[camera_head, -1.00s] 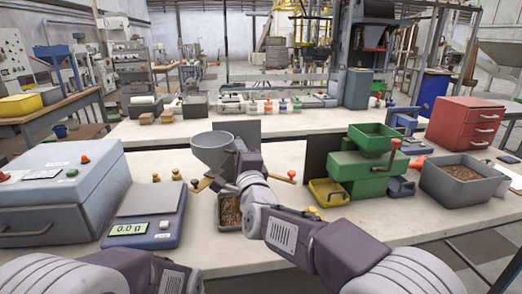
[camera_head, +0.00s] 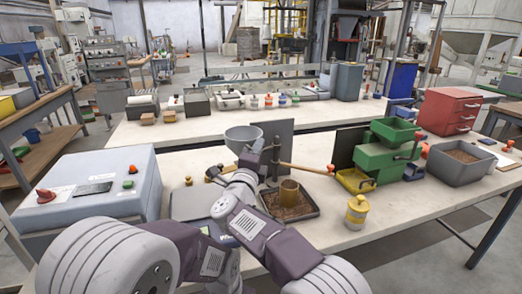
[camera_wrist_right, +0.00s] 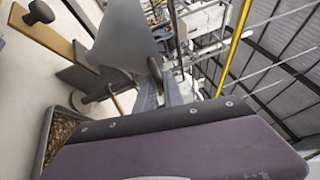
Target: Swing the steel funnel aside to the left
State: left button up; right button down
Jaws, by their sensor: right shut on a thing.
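The steel funnel (camera_head: 243,138) is a grey open bowl in front of the upright dark panel (camera_head: 275,142). My right gripper (camera_head: 250,157) is at the near right side of the funnel and shut on it; the exact hold is partly hidden. In the right wrist view the funnel (camera_wrist_right: 125,38) shows large, close beyond the gripper body, with the fingertips (camera_wrist_right: 155,95) beside it. My left arm comes in at the lower left of the head view, but its gripper does not show.
A grey box (camera_head: 100,188) stands left.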

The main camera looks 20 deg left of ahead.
jog(key=shift+r, duration=0.4)
jog(key=c, duration=1.5)
grip_release()
jog(key=shift+w+f, duration=0.1)
jog(key=shift+f, duration=0.05)
jog(key=shift+f, duration=0.1)
